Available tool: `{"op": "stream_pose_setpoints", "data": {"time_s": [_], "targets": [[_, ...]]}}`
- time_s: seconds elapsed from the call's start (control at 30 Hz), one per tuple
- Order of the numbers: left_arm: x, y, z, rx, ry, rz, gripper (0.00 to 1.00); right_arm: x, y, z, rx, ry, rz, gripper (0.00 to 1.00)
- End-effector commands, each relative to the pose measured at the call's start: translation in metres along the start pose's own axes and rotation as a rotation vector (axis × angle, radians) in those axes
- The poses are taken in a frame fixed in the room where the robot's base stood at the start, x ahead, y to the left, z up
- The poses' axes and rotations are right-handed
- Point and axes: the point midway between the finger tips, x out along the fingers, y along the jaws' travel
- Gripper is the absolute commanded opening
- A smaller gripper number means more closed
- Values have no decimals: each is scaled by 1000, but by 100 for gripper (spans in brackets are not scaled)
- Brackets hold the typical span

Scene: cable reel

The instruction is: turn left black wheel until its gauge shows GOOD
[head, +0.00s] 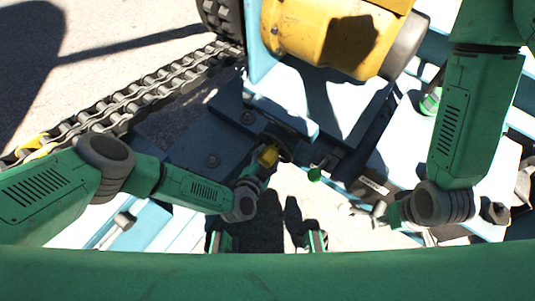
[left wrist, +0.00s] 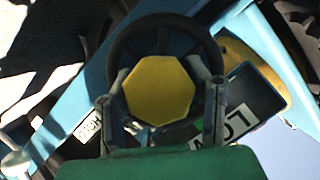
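In the left wrist view, the black wheel (left wrist: 122,47) is a dark ring around a yellow octagonal hub (left wrist: 158,88). My left gripper (left wrist: 160,78) has its two fingers spread, one on each side of the hub, with the tips close to the wheel; contact is unclear. A dark plate with a white label (left wrist: 240,118) reading "LO…" is partly hidden behind the right finger. In the head view, my left gripper (head: 262,168) is at the small yellow hub (head: 267,157). My right gripper (head: 368,210) is small and its fingers are unclear. I cannot read a GOOD mark.
A heavy chain (head: 130,100) runs along the left. A large yellow cylinder (head: 325,35) is at the top. A dark blue frame (head: 215,140) surrounds the wheel area. Pale ground shows around the machine.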

Motion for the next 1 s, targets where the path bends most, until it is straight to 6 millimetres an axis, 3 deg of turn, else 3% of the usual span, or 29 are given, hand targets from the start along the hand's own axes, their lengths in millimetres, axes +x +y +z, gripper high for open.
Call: {"op": "stream_pose_setpoints", "data": {"time_s": [0.03,0.07,0.1,0.47,1.0], "targets": [[0,-2,0,1,0,-6,15,0,0,0,0,0,0,40],[1,-2,0,1,0,-6,4,0,0,0,0,0,0,40],[1,-2,0,1,0,-7,0,0,0,0,0,0,0,40],[-1,6,-4,48,-1,-10,0,-7,0,0,0,0,0,40],[1,2,-4,164,5,-67,0,-10,0,-1,0,1,0,40]]}}
